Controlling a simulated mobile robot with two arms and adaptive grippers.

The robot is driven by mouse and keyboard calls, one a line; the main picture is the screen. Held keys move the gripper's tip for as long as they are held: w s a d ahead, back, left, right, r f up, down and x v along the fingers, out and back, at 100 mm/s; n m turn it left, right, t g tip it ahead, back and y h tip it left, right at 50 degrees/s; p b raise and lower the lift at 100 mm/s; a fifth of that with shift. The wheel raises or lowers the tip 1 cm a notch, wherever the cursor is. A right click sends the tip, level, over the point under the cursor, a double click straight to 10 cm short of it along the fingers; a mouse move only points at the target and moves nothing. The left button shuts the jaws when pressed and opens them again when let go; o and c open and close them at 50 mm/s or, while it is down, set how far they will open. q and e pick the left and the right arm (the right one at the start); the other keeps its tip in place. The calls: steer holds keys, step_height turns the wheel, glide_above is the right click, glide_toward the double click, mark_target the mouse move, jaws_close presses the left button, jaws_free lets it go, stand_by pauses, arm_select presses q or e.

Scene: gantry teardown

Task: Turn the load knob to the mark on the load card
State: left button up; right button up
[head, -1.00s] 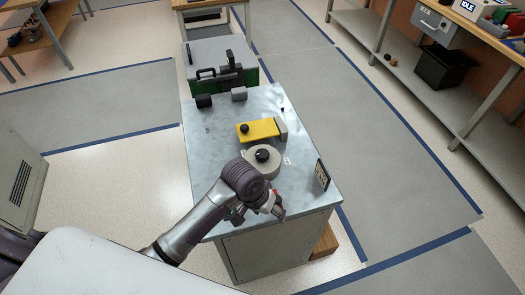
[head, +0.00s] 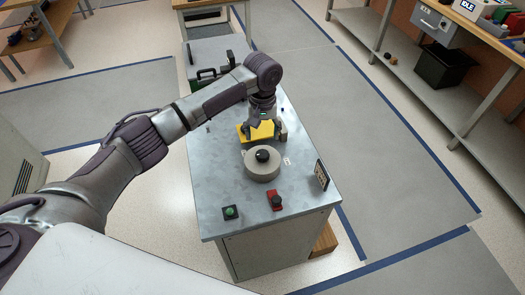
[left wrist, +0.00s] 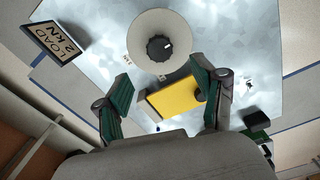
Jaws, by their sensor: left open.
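The load knob is a black knob (head: 263,155) on a round grey dial (head: 262,170) on the metal bench top. In the left wrist view the knob (left wrist: 159,48) has a small white mark on its right side. Small white labels lie beside the dial. The load card (head: 321,174) stands at the bench's right edge; in the left wrist view the card (left wrist: 57,43) reads "LOAD 2 kN". My left gripper (head: 262,133) is open and empty above the yellow block, behind the dial in the head view, apart from the knob. My right gripper is not in view.
The yellow block (left wrist: 178,99) lies beside the dial, partly hidden by my gripper in the head view. A red base with a black knob (head: 276,200) and a green button (head: 230,212) sit near the front edge. The bench's left side is mostly clear.

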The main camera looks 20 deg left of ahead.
mark_target(262, 154)
arm_select(q)
step_height(262, 154, down, 10)
steer(key=shift+r+p, duration=0.25)
steer(key=shift+p, duration=0.1)
steer(key=c, duration=1.1)
steer(key=shift+c, duration=0.2)
